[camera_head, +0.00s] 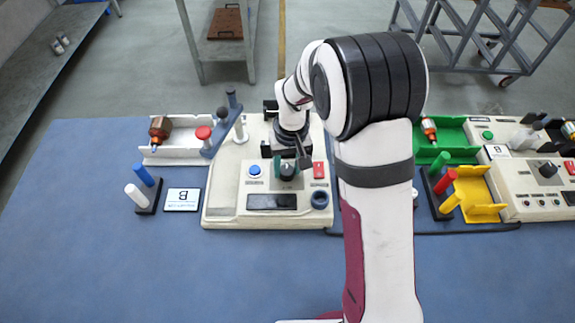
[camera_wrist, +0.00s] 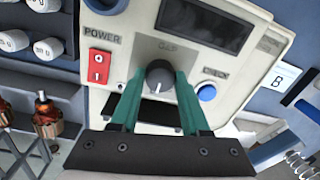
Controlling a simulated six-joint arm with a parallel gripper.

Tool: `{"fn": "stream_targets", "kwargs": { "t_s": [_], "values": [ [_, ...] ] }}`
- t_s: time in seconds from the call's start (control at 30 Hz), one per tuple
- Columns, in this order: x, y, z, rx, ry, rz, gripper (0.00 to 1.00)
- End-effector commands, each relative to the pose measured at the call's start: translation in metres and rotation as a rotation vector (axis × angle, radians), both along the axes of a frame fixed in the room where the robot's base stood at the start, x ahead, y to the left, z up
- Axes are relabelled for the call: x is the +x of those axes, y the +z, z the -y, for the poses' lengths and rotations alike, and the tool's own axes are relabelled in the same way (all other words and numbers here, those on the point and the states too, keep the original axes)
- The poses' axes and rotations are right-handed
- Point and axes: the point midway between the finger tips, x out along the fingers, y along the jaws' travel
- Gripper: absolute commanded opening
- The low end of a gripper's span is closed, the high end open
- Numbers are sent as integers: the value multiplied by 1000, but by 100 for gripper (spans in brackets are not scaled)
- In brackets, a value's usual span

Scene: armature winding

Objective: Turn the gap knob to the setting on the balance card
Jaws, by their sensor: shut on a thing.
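The gap knob (camera_wrist: 160,75) is a dark round knob with a pale pointer mark under the label GAP, on the cream machine panel. It also shows in the head view (camera_head: 287,173). My gripper (camera_wrist: 160,84) has its two green fingers on either side of the knob, shut on it. In the head view, my gripper (camera_head: 287,166) reaches down onto the panel from behind. The knob's exact setting is too small to read.
The panel has a red POWER switch (camera_wrist: 99,65), a blue button (camera_wrist: 206,92) and a dark display (camera_wrist: 205,25). A blue-grey arm (camera_head: 222,132) stands left of my gripper. Blue and white pegs (camera_head: 145,187) stand further left. The front of the blue table is clear.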

Motion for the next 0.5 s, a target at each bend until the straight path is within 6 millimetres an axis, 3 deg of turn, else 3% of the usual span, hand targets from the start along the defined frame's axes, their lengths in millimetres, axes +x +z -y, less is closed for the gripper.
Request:
{"fn": "stream_targets", "kwargs": {
  "t_s": [0.4,0.43,0.5],
  "values": [
    [0,1,0,0,-8,2,0],
    [0,1,0,0,-8,2,48],
    [0,1,0,0,-8,1,60]
  ]
}}
